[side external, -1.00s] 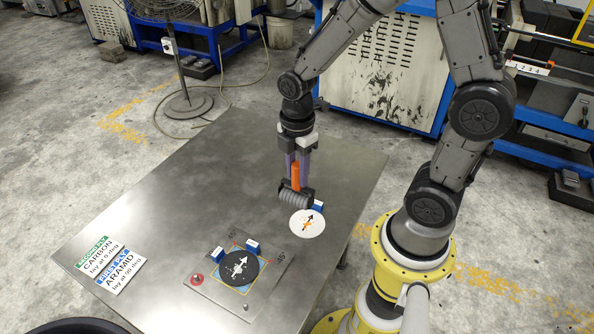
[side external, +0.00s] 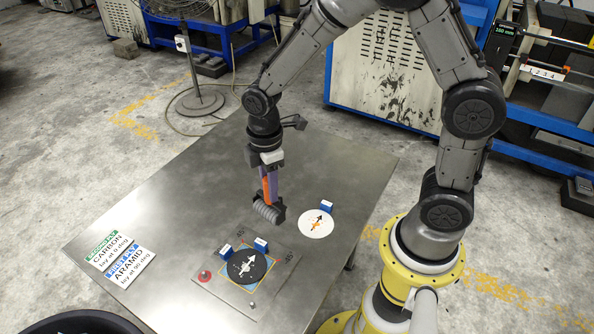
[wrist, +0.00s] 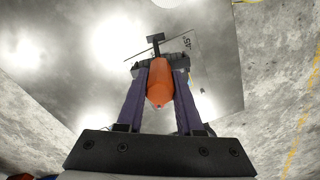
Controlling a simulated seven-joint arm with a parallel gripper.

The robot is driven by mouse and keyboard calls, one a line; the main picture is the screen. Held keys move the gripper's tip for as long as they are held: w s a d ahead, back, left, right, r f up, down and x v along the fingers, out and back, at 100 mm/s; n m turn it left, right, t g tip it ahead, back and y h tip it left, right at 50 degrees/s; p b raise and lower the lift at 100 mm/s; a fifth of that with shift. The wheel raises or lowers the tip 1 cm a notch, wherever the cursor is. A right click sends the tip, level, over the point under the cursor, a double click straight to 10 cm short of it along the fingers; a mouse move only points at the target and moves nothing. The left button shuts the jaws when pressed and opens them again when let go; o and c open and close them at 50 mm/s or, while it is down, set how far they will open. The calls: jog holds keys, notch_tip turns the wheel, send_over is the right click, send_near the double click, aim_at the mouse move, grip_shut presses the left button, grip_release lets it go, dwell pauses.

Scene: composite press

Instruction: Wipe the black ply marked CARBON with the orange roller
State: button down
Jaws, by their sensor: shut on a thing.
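My gripper (side external: 267,188) is shut on the orange roller (side external: 265,187), whose grey ribbed drum (side external: 268,213) points down. In the wrist view the orange handle (wrist: 159,83) sits between the two purple fingers. The black ply (side external: 246,267), a disc with a white arrow, lies on a square plate (side external: 208,291) on the table, with blue blocks at its upper edge. The roller is above and behind the black ply, apart from it. I cannot read a CARBON mark on the disc.
The metal table (side external: 185,190) is largely bare. Two signs, CARBON (side external: 106,248) and ARAMID (side external: 128,267), lie at its left. A red button (side external: 205,275) stands on the plate's left side. A black bin (side external: 80,325) is at the lower left.

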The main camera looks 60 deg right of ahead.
jog(key=a+f+n, duration=0.2)
jog(key=a+f, duration=0.1)
jog(key=a, duration=0.7)
jog(key=shift+s+d+f, duration=0.1)
jog(key=shift+s+f, duration=0.1)
jog(key=shift+f, duration=1.25)
jog(key=shift+s+d+f, duration=0.1)
jog(key=shift+s+f, duration=0.05)
jog(key=shift+f, duration=1.3)
jog(key=shift+f, duration=0.6)
jog(key=shift+w, duration=0.15)
jog(key=shift+w, duration=1.9)
jog(key=shift+s+r, duration=0.15)
jog(key=shift+s, duration=1.9)
